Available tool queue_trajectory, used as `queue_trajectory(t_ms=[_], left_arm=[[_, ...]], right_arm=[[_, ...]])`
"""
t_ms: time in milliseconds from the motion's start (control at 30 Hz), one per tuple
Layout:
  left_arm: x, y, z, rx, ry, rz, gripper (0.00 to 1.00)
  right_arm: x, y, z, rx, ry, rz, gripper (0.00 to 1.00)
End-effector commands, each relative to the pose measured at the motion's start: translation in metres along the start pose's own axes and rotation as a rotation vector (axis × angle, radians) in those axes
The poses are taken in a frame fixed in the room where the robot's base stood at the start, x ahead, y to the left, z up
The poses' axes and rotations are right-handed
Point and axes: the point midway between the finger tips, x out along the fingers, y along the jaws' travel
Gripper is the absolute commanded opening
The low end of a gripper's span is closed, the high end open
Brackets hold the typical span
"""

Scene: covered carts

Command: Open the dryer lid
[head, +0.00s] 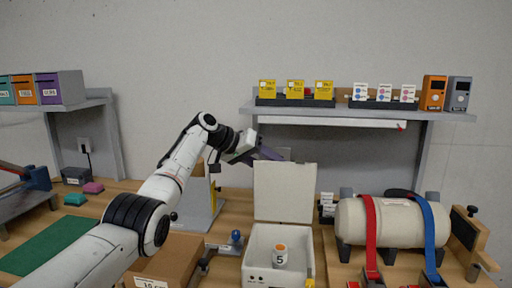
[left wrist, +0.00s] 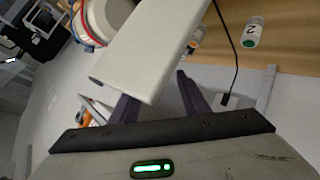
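The dryer is a white box (head: 256,270) on the bench in the head view. Its pale lid (head: 285,195) stands upright at the back, so the box is open. An orange-and-white cup marked 5 (head: 280,257) sits inside. My left gripper (head: 270,153) is just above the lid's top edge, with purple fingers. In the left wrist view the fingers (left wrist: 160,100) are spread apart, and a pale panel (left wrist: 150,50), apparently the lid, partly covers one finger. I cannot tell whether they touch. My right gripper is not in view.
A brown cardboard box (head: 172,258) stands left of the dryer. A tan cylinder (head: 392,223) with red and blue straps lies to the right. A grey shelf (head: 350,109) with yellow and white cards hangs above. A green mat (head: 45,246) lies at left.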

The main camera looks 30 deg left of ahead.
Motion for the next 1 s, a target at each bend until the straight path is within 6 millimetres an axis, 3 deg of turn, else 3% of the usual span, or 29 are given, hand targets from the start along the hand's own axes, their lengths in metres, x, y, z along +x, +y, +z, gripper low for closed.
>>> queue_trajectory(t_ms=[100, 1000], left_arm=[[-0.013, -0.004, -0.007, -0.002, 0.009, -0.007, 0.39], [-0.07, -0.007, -0.035, -0.001, 0.014, 0.0, 0.39]], right_arm=[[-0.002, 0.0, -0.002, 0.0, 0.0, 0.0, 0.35], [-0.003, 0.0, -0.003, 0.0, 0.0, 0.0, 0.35]])
